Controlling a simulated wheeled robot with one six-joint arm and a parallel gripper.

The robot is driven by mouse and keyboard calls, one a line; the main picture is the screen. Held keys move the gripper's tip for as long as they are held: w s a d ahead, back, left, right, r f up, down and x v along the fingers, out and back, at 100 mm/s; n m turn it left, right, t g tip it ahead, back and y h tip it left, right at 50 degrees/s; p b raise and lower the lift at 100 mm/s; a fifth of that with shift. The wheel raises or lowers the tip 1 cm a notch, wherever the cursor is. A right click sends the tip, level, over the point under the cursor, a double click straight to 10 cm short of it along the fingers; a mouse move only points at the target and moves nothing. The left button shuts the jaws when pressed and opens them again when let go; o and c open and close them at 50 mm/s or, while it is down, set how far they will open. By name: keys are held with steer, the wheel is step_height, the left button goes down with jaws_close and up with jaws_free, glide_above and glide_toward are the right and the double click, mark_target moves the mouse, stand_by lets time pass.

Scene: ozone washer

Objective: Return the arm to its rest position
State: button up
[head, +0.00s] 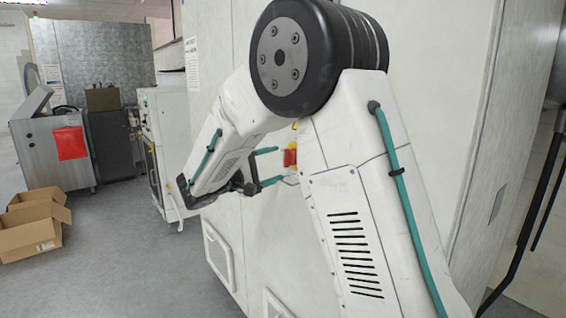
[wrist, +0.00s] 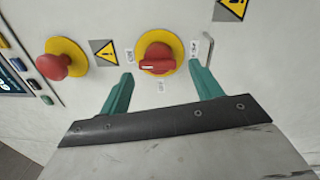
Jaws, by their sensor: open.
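My white arm with its black elbow joint fills the middle of the head view, bent and reaching toward a white machine panel. My gripper (wrist: 162,95) shows in the wrist view with its two teal fingers apart and nothing between them. The fingers point at a red rotary knob on a yellow plate (wrist: 155,57), which sits just beyond the fingertips. I cannot tell whether either finger touches the panel. In the head view my gripper (head: 266,167) is partly hidden behind my arm, close to the red knob (head: 290,158).
A red mushroom button (wrist: 54,66) on a yellow plate is left of the knob. The large white cabinet (head: 430,60) stands right in front of my arm. Open cardboard boxes (head: 30,235) lie on the floor at left. The grey floor (head: 140,260) between is clear.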

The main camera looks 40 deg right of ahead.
steer(key=shift+a+f, duration=0.1)
steer(key=shift+a, duration=1.15)
